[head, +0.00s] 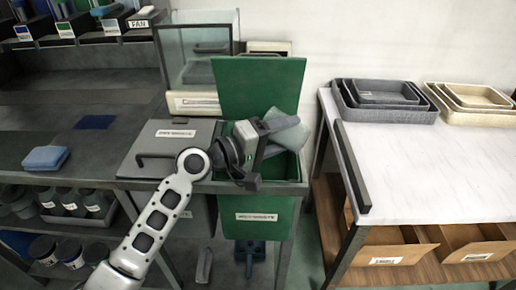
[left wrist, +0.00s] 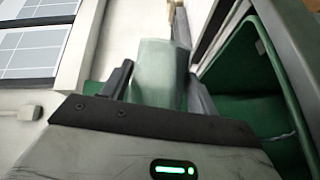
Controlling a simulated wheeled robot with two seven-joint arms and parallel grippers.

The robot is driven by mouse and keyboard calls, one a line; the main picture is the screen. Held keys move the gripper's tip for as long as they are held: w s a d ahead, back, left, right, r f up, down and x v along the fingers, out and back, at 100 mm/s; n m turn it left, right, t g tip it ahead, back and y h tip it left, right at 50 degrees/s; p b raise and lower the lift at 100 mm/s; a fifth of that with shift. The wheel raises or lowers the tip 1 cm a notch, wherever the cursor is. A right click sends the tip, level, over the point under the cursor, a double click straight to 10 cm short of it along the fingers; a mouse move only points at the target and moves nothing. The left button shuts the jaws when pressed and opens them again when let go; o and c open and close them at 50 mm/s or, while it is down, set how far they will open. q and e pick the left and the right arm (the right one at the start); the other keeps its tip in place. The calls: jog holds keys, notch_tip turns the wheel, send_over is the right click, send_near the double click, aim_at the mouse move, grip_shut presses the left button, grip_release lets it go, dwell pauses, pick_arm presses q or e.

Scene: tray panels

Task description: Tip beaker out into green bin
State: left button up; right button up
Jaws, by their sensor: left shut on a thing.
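The beaker (head: 288,134) is a translucent grey-green vessel, held tilted well over to one side above the open mouth of the green bin (head: 262,218). My left gripper (head: 265,142) is shut on it, just over the bin's opening. In the left wrist view the beaker (left wrist: 155,75) sits between the two dark fingers, and the bin's green wall (left wrist: 270,60) is to the right. The bin's lid (head: 258,85) stands open behind it. I cannot see any contents in the beaker. My right gripper is not in view.
A grey-lidded bin (head: 160,140) stands left of the green bin, its lid shut. A glass-sided case (head: 200,50) is behind. At right, a white-topped table (head: 420,170) carries nested grey trays (head: 385,113) and beige trays (head: 480,115).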

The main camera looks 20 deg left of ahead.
pick_arm(q)
jog(key=shift+a+r+n+t+h+b, duration=0.15)
jog(key=shift+r+n+t+h+b, duration=0.4)
jog(key=shift+n, duration=0.55)
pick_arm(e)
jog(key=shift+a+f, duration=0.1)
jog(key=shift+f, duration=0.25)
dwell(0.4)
pick_arm(q)
jog(key=shift+a+r+n+b, duration=0.15)
jog(key=shift+a+n+b, duration=0.05)
jog(key=shift+n+b, duration=0.3)
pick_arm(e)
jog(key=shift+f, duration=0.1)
